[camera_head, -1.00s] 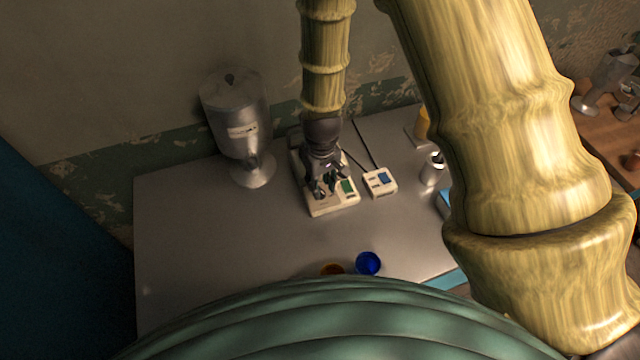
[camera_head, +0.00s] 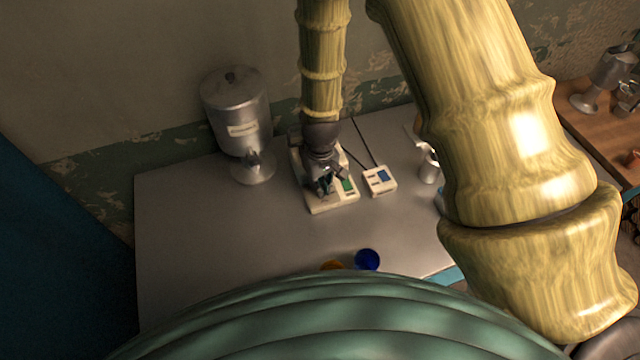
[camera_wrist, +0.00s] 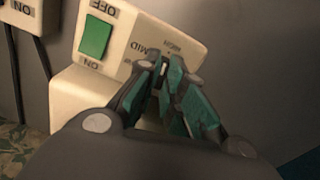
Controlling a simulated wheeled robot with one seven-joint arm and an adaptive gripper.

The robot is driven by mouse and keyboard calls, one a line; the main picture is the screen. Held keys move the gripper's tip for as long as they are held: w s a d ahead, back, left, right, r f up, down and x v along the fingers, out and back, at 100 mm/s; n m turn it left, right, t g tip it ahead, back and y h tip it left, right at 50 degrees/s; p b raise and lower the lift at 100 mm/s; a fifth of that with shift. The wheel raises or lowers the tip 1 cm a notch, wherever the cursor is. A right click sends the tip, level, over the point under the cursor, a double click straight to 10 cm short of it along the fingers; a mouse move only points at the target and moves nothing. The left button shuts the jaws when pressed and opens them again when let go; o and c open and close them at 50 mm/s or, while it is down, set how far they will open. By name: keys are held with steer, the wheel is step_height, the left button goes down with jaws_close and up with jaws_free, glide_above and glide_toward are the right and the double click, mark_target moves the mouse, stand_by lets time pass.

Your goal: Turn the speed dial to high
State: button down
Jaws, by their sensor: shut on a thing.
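The cream control box (camera_head: 328,208) stands on the grey table, with a green rocker switch (camera_head: 347,185) on its face. In the wrist view the box (camera_wrist: 146,27) shows the green switch (camera_wrist: 95,36) between OFF and ON, and the labels MID and HIGH beside my fingertips. My gripper (camera_head: 326,187) is over the box's face, left of the green switch. In the wrist view my gripper (camera_wrist: 165,66) is shut on the speed dial, whose body is mostly hidden by the fingers. A small pale mark shows between the tips; the dial's exact setting cannot be read.
A metal tank (camera_head: 238,110) on a foot stands to the left. A blue cup (camera_head: 367,259) is near the front.

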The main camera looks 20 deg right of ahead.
steer(key=shift+r+m, duration=0.1)
steer(key=shift+m, duration=1)
steer(key=c, duration=1.5)
jaws_free()
steer(key=shift+s, duration=0.1)
steer(key=shift+c, duration=0.2)
step_height(320, 180, up, 12)
